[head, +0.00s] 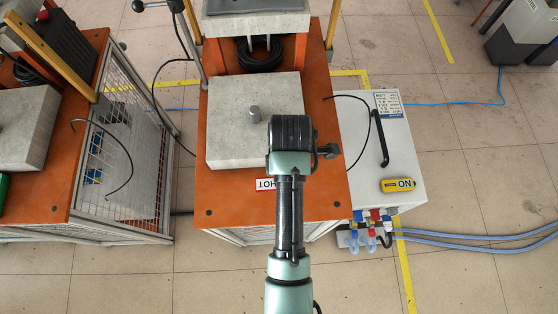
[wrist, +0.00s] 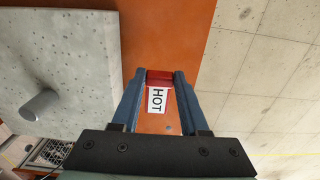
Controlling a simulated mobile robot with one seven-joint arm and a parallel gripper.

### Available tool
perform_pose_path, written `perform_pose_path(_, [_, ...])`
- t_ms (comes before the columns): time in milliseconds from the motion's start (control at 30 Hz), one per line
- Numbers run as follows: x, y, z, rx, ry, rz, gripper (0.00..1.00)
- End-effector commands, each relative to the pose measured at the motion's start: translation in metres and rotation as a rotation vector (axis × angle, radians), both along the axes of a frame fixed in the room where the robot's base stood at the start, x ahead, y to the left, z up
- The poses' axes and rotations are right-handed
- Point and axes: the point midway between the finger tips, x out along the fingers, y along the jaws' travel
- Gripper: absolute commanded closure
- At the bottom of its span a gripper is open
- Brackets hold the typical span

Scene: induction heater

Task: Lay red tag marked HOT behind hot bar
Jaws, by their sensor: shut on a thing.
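The red tag (wrist: 157,98) with a white face marked HOT is between my gripper's fingertips (wrist: 159,76) in the wrist view. My gripper is shut on its red end. In the head view the tag (head: 267,184) shows left of my arm, over the front strip of the orange tabletop. I cannot tell whether it touches the tabletop. The hot bar (head: 254,114) is a short grey cylinder standing upright on the pale block; it also shows in the wrist view (wrist: 40,104), left of my gripper. In the head view my arm hides the fingers.
The pale block (head: 230,140) covers much of the orange tabletop (head: 225,198). A white box (head: 405,150) with a black handle stands to the right, with hoses at its front. A second station with a mesh cage stands left. Bare orange surface lies around the block's front.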

Motion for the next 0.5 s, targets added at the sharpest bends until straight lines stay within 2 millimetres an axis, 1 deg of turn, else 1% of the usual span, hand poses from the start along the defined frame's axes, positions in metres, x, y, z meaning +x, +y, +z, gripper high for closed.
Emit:
perform_pose_path(33, [-0.001,0.0,-0.01,0.001,0.006,-0.001,1.0])
perform_pose_path(100, [-0.001,0.0,-0.021,0.0,0.005,-0.001,1.0])
perform_pose_path(267, [-0.001,0.0,-0.036,0.0,0.002,-0.001,1.0])
perform_pose_path(500, [-0.001,0.0,-0.069,0.0,0.003,-0.001,1.0])
